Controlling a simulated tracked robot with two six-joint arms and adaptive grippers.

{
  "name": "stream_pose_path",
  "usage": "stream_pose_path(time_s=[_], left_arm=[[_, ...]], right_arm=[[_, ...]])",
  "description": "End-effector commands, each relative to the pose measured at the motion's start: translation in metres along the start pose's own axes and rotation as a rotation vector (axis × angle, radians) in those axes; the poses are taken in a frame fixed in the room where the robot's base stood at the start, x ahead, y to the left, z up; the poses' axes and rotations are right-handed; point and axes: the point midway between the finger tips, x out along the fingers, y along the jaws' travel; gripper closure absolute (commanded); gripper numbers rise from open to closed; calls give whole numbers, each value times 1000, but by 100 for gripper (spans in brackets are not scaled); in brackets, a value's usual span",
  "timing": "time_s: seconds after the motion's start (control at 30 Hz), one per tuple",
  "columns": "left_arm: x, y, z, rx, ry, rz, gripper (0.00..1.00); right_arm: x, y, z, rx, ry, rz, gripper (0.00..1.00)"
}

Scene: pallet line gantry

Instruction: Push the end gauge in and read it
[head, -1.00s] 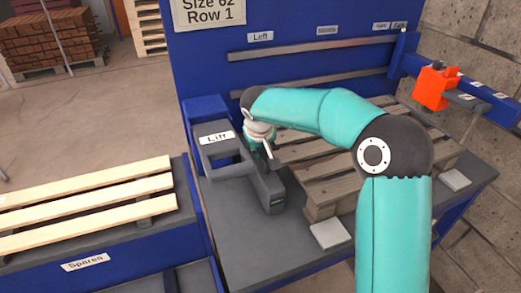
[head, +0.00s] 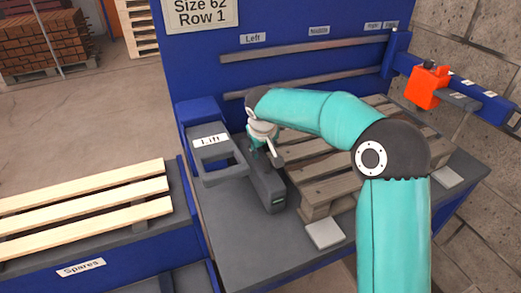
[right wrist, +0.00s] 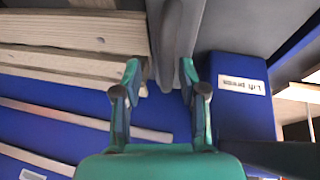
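An orange block (head: 428,87) sits on a blue rail (head: 474,94) with small white labels at the right; it looks like the end gauge, though I see no name on it. Any reading is too small to make out. My right gripper (head: 267,155) is far to the left of it, over a dark grey body (head: 265,190) beside the pallet. In the right wrist view my right gripper (right wrist: 163,70) has its fingers apart, with a grey part (right wrist: 178,35) showing between and beyond them; contact is not clear. My left gripper is not in view.
A grey wooden pallet (head: 330,193) lies on the dark bench (head: 270,243). A grey frame labelled Lift (head: 221,178) stands at its left. Pale spare boards (head: 85,200) lie further left. A blue back panel (head: 300,15) rises behind. The bench front is mostly clear.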

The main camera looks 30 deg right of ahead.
Motion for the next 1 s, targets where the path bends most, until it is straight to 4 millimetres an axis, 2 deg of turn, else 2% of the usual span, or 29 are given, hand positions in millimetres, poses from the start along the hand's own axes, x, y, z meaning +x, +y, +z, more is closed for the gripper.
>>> stream_pose_path(time_s=[0.2,0.33,0.47,0.8,1.0], left_arm=[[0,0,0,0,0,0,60],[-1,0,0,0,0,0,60],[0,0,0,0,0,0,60],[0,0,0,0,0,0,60],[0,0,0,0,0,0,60]], right_arm=[[-1,-2,0,-1,-2,-2,59],[-11,-2,0,-1,1,-3,59],[-31,-3,-1,-1,3,-3,59],[-97,-3,-2,-3,3,-3,59],[-116,-3,-2,-2,0,-1,59]])
